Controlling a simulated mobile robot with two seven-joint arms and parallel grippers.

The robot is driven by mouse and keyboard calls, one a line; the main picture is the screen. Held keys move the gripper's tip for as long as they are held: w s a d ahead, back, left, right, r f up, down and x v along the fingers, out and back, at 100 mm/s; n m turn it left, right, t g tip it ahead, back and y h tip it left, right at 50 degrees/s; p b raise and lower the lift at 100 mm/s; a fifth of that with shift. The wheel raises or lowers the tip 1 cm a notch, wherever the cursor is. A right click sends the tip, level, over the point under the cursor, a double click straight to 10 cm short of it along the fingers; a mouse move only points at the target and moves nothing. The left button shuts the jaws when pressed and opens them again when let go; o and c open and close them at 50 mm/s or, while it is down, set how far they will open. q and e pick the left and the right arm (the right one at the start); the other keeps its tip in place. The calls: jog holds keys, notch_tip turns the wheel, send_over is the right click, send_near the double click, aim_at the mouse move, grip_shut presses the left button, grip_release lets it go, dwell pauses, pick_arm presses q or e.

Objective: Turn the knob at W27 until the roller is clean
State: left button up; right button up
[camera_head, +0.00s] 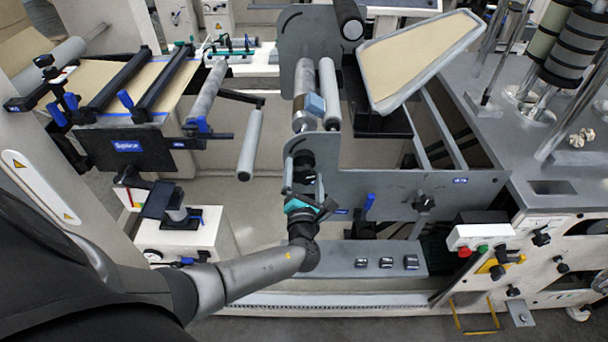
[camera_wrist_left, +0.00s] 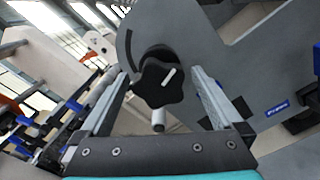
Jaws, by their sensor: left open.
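A black lobed knob (camera_wrist_left: 158,86) with a small white pin sits on the grey side plate (camera_wrist_left: 215,50) in the left wrist view. It also shows in the head view (camera_head: 303,162), partly hidden by my gripper. My left gripper (camera_wrist_left: 160,74) is open, with one finger on each side of the knob. I cannot tell whether they touch it. The gripper also shows in the head view (camera_head: 304,180), pointing at the plate. Above the knob, a metallic roller (camera_head: 303,85) with a brownish patch stands beside a pale roller (camera_head: 329,90). No W27 label is readable.
A small blue block (camera_head: 315,104) is at the rollers. The grey base ledge (camera_head: 340,262) below my gripper carries several dark buttons. A control box (camera_head: 480,236) with red and green buttons is at right. A free-ended roller (camera_head: 249,145) juts out at left.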

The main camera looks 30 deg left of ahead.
pick_arm(q)
jog(key=p+v, duration=0.2)
jog(key=v, duration=0.3)
jog(key=shift+s+d+p, duration=0.15)
jog(key=shift+s+p, duration=0.15)
jog(key=shift+s+d, duration=0.35)
jog(key=shift+s, duration=0.25)
jog(key=s+f+n+g+h+b, duration=0.1)
jog(key=s+f+n+g+b, duration=0.35)
jog(key=f, duration=0.65)
jog(key=s+a+f+n+g+h+b, duration=0.1)
jog(key=s+f+n+g+h, duration=0.1)
jog(key=s+f+n, duration=0.65)
jog(key=s+f+n+g+h+b, duration=0.1)
jog(key=s+f+g+b, duration=0.3)
jog(key=f, duration=1)
jog(key=s+d+f+n+g+h+b, duration=0.2)
jog(key=s+d+f+n+b, duration=0.2)
jog(key=s+f+n, duration=0.4)
jog(key=s+d+f+n+g+h+b, duration=0.1)
jog(key=s+d+f+n+h+b, duration=0.2)
jog(key=s+f+n, duration=0.5)
jog(key=s+d+n, duration=0.1)
jog(key=s+n, duration=0.3)
jog(key=s, duration=0.2)
jog(key=shift+d+f+n+g+h+b, duration=0.15)
jog(key=shift+f+n+g+h+b, duration=0.15)
jog(key=shift+f+n+g+b, duration=0.1)
